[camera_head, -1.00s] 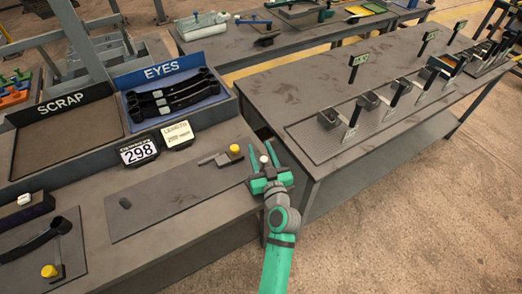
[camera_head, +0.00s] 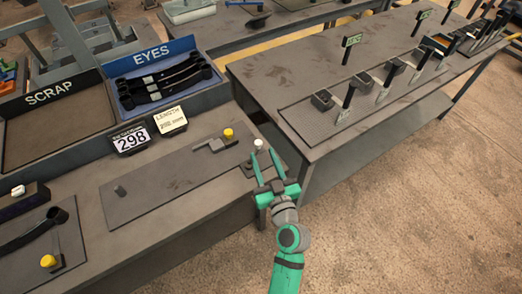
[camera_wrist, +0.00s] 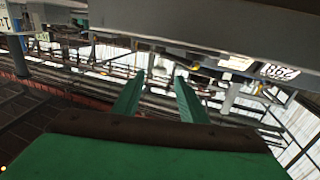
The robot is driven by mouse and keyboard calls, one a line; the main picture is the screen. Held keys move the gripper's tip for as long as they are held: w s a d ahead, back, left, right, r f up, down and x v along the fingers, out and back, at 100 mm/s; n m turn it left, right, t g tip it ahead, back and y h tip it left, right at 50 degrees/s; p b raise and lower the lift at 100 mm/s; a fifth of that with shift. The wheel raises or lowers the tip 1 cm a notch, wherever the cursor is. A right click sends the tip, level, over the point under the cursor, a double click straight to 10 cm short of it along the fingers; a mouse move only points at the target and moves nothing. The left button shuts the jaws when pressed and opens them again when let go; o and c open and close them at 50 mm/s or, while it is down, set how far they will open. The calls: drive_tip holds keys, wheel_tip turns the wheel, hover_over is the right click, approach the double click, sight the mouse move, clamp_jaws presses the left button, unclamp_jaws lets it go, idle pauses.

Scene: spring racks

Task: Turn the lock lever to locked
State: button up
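A small lever with a white knob (camera_head: 258,144) stands on a dark block at the right edge of the bench, by the measuring plate. I cannot tell its locked or unlocked position. My gripper (camera_head: 264,154) is just in front of it, over the bench edge, with its green fingers spread and pointing toward the knob. The left fingertip looks close to the knob; I cannot tell whether it touches. In the wrist view, the open fingers (camera_wrist: 159,92) have nothing held between them. The knob is not clear there.
The measuring plate (camera_head: 120,206) bears a yellow-knobbed slider (camera_head: 228,134) and a small peg. Behind are a 298 display (camera_head: 132,140), a LENGTH sign (camera_head: 172,121), the SCRAP tray (camera_head: 84,131) and the EYES tray (camera_head: 215,100). Another table (camera_head: 300,132) stands close on the right.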

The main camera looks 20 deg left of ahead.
drive_tip(key=shift+s+d, duration=0.1)
drive_tip(key=shift+s, duration=0.05)
drive_tip(key=shift+c, duration=0.6)
drive_tip(key=c, duration=0.5)
drive_tip(key=shift+d+m, duration=0.25)
drive_tip(key=shift+m, duration=0.15)
clamp_jaws()
drive_tip(key=shift+d+r+m, duration=0.15)
drive_tip(key=shift+d+m, duration=0.2)
drive_tip(key=shift+m, duration=0.15)
drive_tip(key=s+d+r+m+g+y, duration=0.25)
drive_tip(key=s+d+m+g, duration=0.25)
drive_tip(key=d+m, duration=0.65)
drive_tip(key=shift+m+h, duration=0.25)
drive_tip(key=shift+m, duration=0.4)
drive_tip(key=x, duration=1.5)
drive_tip(key=shift+s+a, duration=0.1)
drive_tip(key=shift+a, duration=0.25)
